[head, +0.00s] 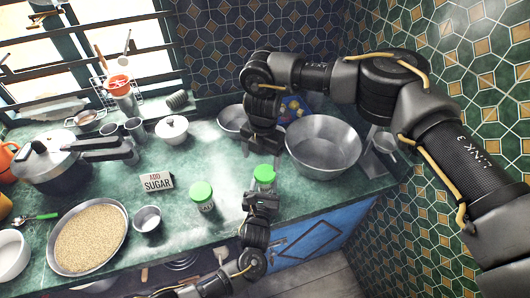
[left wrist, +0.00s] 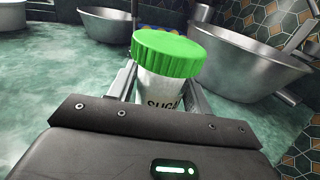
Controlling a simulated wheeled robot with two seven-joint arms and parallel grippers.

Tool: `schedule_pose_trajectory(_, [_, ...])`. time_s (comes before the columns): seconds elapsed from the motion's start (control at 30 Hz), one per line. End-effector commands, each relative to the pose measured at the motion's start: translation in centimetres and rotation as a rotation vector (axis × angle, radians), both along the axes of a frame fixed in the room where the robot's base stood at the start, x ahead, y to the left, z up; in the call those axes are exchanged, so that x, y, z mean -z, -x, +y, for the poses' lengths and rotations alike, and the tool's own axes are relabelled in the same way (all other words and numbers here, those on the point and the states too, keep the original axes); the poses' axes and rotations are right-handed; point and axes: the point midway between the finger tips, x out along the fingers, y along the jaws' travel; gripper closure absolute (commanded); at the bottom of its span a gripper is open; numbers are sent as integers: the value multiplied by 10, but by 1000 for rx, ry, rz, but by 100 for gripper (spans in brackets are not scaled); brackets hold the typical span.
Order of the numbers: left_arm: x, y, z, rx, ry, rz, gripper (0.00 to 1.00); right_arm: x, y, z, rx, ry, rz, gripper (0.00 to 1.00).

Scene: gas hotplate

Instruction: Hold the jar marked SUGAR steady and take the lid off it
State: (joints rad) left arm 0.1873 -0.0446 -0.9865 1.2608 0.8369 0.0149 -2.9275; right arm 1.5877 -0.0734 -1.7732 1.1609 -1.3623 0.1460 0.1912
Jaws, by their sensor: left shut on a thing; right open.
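The SUGAR jar (left wrist: 163,92) stands upright on the green counter with its green lid (left wrist: 167,52) on. In the head view its lid (head: 264,172) shows at the counter's front part. My left gripper (head: 262,190) is shut on the jar's body from the front, with a finger on each side below the lid in the left wrist view. My right gripper (head: 262,150) is open and empty, pointing down just above and behind the lid. It appears apart from the lid. Part of the jar's label is hidden behind my left gripper.
A second green-lidded jar (head: 202,196) stands to the left, near an ADD SUGAR sign (head: 157,182) and a small metal cup (head: 148,218). A large metal bowl (head: 323,146) is close on the right. A grain-filled pan (head: 55,262) and pressure cooker (head: 50,168) stand farther left.

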Motion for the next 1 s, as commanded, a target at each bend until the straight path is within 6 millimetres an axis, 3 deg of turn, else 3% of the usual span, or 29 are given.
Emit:
schedule_pose_trajectory(0.4, [2, 1, 0, 0, -3, 5, 100, -5, -6, -6, 1083, 49, 14, 20])
schedule_pose_trajectory(0.6, [3, 1, 0, 0, -3, 5, 100, -5, -8, -10, 1534, 63, 10, 20])
schedule_pose_trajectory(0.8, [3, 1, 0, 0, -3, 6, 100, -5, -9, -11, 1812, 64, 12, 20])
schedule_pose_trajectory(1.0, [3, 1, 0, 0, -3, 6, 100, -5, -9, -11, 1914, 65, 14, 20])
